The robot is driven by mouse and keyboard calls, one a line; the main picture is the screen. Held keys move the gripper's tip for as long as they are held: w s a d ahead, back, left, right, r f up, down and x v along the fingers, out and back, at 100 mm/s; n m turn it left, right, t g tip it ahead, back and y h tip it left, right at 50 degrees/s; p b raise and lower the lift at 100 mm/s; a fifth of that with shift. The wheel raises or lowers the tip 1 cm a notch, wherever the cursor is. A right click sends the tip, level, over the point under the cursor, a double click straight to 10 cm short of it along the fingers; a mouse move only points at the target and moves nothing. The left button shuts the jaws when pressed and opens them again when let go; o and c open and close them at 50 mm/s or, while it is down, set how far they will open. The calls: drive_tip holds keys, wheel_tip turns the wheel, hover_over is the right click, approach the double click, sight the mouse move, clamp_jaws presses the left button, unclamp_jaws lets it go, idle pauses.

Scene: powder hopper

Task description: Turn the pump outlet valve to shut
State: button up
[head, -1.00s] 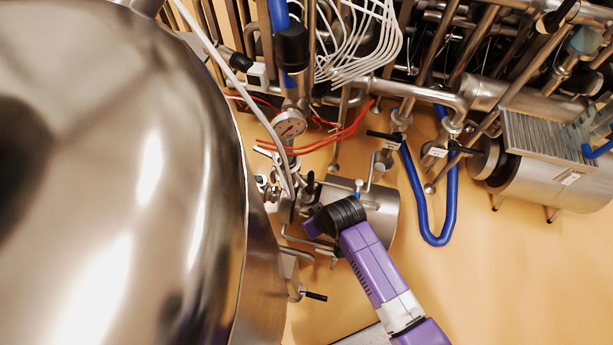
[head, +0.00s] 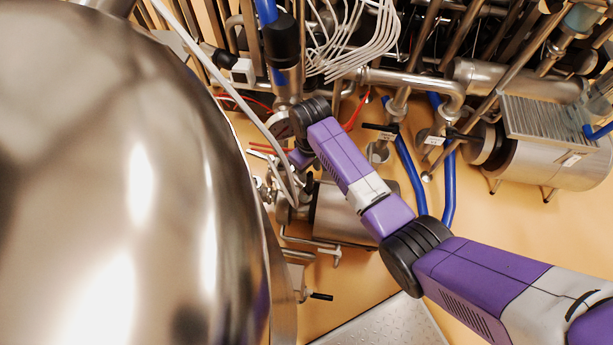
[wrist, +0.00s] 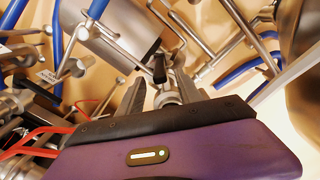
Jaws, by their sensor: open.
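In the wrist view, a small valve with a black handle (wrist: 160,68) and a steel body (wrist: 166,97) stands between the two fingers of my gripper (wrist: 159,82). It looks like the pump outlet valve, though no label on it is readable. The fingers are open, one on each side, and I cannot tell whether either touches it. A steel cylinder (wrist: 100,28), likely the pump, lies beyond at upper left. In the head view, this cylinder (head: 340,215) lies under my arm, and my fingers are hidden behind my purple wrist.
A large shiny steel tank (head: 120,190) fills the left of the head view, close beside my wrist. Pipes and white cables (head: 350,40) crowd the back. Blue hoses (head: 411,172) hang to the right.

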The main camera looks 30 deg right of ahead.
sight(309, 181)
wheel_tip(309, 181, down, 7)
drive_tip(key=shift+f+b, duration=0.15)
drive_tip(key=shift+b, duration=0.5)
clamp_jaws()
idle(1.1)
